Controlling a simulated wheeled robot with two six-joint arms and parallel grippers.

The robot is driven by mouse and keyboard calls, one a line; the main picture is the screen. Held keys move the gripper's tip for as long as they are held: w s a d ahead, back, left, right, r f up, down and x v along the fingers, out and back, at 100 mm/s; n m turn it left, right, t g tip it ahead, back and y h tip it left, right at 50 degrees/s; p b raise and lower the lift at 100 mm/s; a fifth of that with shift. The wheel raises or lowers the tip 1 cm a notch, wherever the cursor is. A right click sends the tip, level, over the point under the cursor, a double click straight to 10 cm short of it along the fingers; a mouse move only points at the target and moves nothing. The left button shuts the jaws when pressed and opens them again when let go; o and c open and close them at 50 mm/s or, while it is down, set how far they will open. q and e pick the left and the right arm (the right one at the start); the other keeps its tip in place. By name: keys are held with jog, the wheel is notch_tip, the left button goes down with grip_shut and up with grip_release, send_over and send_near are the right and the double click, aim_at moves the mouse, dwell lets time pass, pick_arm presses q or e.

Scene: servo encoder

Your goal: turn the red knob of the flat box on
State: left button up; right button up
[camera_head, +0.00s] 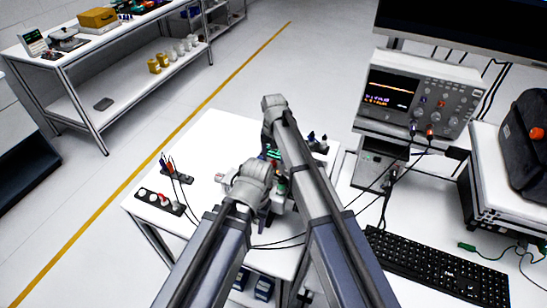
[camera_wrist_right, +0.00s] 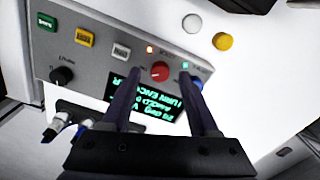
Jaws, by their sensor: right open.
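The flat box (camera_wrist_right: 100,40) fills the upper part of the right wrist view, a grey panel with buttons and a dark screen (camera_wrist_right: 150,112) with green text. Its red knob (camera_wrist_right: 160,71) sits between the tips of my open right gripper (camera_wrist_right: 159,74). The fingers straddle the knob with a gap on each side; I cannot tell how deep they reach. In the head view my arms mostly cover the box; part of its green screen (camera_head: 273,154) shows. My left arm ends over the white table, its fingers not clear.
The panel also carries a black knob (camera_wrist_right: 62,75), a blue knob (camera_wrist_right: 197,84), and green, yellow and white buttons. An oscilloscope (camera_head: 418,93) and keyboard (camera_head: 437,267) stand at the right.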

aim_at(273, 162)
notch_tip(273, 162, up, 7)
jog(key=p, duration=0.6)
pick_arm(q)
notch_tip(273, 162, up, 7)
jog(key=shift+f, duration=0.15)
pick_arm(e)
jog(key=shift+f, duration=0.1)
